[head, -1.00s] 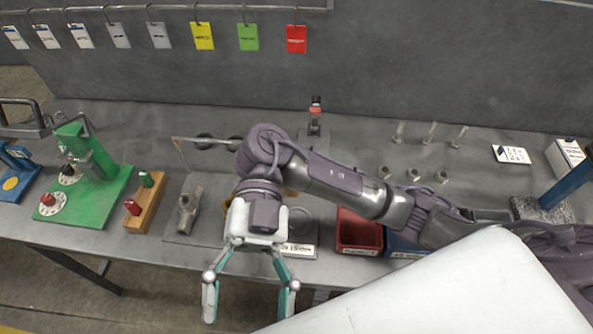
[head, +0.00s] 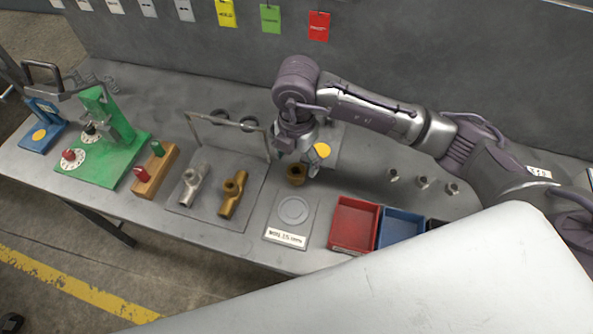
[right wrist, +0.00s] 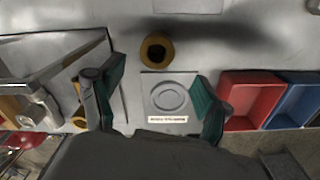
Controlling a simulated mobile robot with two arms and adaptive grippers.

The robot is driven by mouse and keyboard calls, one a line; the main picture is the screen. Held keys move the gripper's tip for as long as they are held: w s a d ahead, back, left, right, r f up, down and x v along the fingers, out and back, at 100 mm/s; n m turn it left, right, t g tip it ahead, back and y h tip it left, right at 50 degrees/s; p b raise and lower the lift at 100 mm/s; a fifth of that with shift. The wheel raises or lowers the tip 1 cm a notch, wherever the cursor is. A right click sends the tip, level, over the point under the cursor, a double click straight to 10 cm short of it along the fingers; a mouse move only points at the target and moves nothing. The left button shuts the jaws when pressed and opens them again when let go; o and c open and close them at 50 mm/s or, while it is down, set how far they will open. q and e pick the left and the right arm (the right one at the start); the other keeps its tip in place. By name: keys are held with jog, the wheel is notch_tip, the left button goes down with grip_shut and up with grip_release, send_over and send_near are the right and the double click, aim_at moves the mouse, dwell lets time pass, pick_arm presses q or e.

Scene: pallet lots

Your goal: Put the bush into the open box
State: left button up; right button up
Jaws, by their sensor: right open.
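The bush, a short brass-coloured ring (head: 296,174), stands on the bench behind a grey plate with a round disc. In the right wrist view the bush (right wrist: 157,49) shows its dark bore, ahead of the fingers and apart from them. My right gripper (right wrist: 155,85) is open and empty, with its teal fingers spread wide. In the head view it points down close to the bush, partly hidden by its own wrist. A red open box (head: 354,224) and a blue open box (head: 400,229) stand to the right; both look empty. My left gripper is not in view.
The labelled grey plate (head: 292,212) lies left of the red box. A tray (head: 210,206) with a silver and a brass pipe fitting is further left, under a wire frame. A wooden block (head: 155,172) and a green press (head: 104,160) stand beyond it. Several small metal pieces stand at right.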

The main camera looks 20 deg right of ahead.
aim_at(296, 170)
jog(key=f, duration=0.2)
jog(key=f+p, duration=0.1)
jog(key=f, duration=0.3)
jog(key=shift+w+f, duration=0.25)
jog(key=shift+w, duration=0.1)
jog(key=c, duration=1.3)
grip_shut()
jog(key=shift+r, duration=0.15)
